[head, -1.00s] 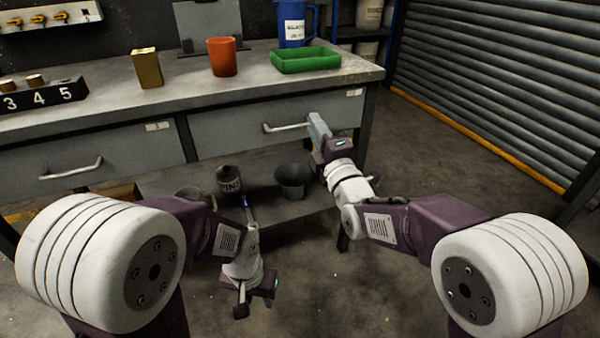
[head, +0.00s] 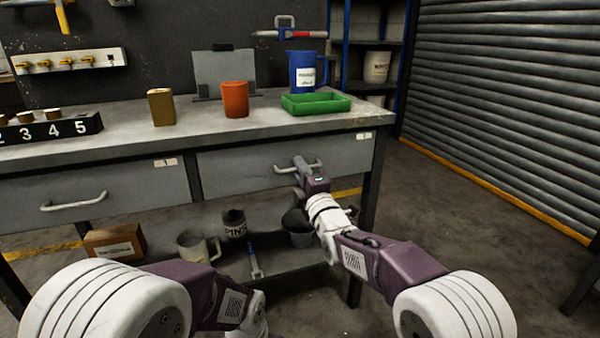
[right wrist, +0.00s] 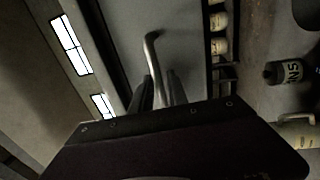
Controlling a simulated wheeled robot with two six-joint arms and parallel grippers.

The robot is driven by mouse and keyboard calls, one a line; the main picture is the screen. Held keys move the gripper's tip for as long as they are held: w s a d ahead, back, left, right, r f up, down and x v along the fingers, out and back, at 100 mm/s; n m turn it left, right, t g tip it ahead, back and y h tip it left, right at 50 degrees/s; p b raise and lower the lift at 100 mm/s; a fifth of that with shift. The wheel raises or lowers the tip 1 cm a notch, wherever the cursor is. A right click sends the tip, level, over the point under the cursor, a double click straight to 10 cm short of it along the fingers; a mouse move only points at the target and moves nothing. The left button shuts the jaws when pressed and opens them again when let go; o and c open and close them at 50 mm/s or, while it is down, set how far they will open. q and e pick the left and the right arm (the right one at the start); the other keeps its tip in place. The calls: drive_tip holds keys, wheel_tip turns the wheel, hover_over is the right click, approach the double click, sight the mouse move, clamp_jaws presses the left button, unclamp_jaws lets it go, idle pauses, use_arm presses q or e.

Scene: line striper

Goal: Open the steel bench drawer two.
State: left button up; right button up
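The steel bench has two grey drawers side by side. The right drawer (head: 240,170) has a bar handle (head: 281,170) and a small label (head: 363,136) whose number is too small to read. Its front looks flush with the bench frame. My right gripper (head: 299,164) is at this handle. In the right wrist view the handle (right wrist: 152,50) runs between the two fingers (right wrist: 160,92), which sit close on either side of it. The left drawer (head: 130,194) also looks closed, with its own handle (head: 74,202). My left gripper is below the picture.
The benchtop (head: 200,128) holds a green tray (head: 316,104), blue jug (head: 303,75), orange cup (head: 235,99) and tan box (head: 161,107). The lower shelf (head: 285,258) holds a mug (head: 196,249), a dark can (head: 234,225) and a box (head: 115,243).

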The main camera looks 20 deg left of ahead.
clamp_jaws()
idle(1.5)
